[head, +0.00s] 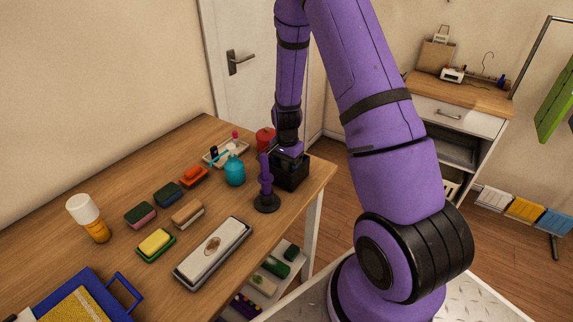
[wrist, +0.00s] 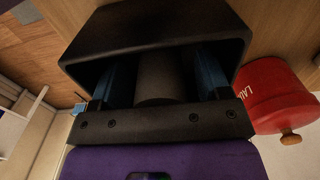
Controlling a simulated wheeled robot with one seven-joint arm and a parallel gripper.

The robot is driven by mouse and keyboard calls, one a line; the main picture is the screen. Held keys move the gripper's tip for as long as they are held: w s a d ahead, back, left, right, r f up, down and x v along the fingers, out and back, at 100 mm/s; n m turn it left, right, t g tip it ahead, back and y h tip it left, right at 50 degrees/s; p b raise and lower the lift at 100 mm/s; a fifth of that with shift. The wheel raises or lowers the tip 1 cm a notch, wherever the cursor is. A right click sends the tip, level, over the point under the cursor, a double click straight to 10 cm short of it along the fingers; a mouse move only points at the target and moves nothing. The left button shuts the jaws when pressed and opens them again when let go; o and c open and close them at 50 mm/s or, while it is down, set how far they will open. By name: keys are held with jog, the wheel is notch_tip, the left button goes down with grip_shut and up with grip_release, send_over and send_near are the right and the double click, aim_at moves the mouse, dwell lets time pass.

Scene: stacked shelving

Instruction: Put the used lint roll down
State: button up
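My gripper (wrist: 162,85) points down into an open black box (head: 292,178), which stands at the right end of the wooden table. The box's rim (wrist: 150,15) surrounds the blue fingers in the wrist view. A dark grey cylinder (wrist: 160,78), seemingly the used lint roll, sits between the two fingers, inside the box opening. The fingers stand apart on either side of it. Whether they press on it is too dark to tell. The head view hides the fingers and the cylinder behind the wrist and box.
A red lidded pot (wrist: 278,95) stands close beside the box. A purple stand with a round black base (head: 266,203) is just in front of it, and a teal bottle (head: 235,172) is to the left. Sponges, brushes and a long white-topped block (head: 213,252) cover the table further left.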

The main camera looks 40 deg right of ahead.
jog(key=shift+r, duration=0.1)
jog(key=s+a+r+n+t, duration=0.1)
jog(key=s+a+r+n, duration=0.1)
jog(key=r, duration=1)
jog(key=s+a+r+n, duration=0.1)
jog(key=a+r, duration=0.1)
jog(key=r, duration=0.9)
jog(key=s+a+r+n+t, duration=0.1)
jog(key=s+a+r+n, duration=0.2)
jog(key=s+r, duration=0.2)
jog(key=s+a+r+n+t, duration=0.1)
jog(key=s+r+n, duration=0.3)
jog(key=s, duration=0.6)
jog(key=s+a+r+n+t, duration=0.2)
jog(key=s+a+r+n, duration=0.2)
jog(key=s+r, duration=0.3)
jog(key=shift+s+a+r, duration=0.25)
jog(key=shift+s+a, duration=0.1)
jog(key=shift+s, duration=0.35)
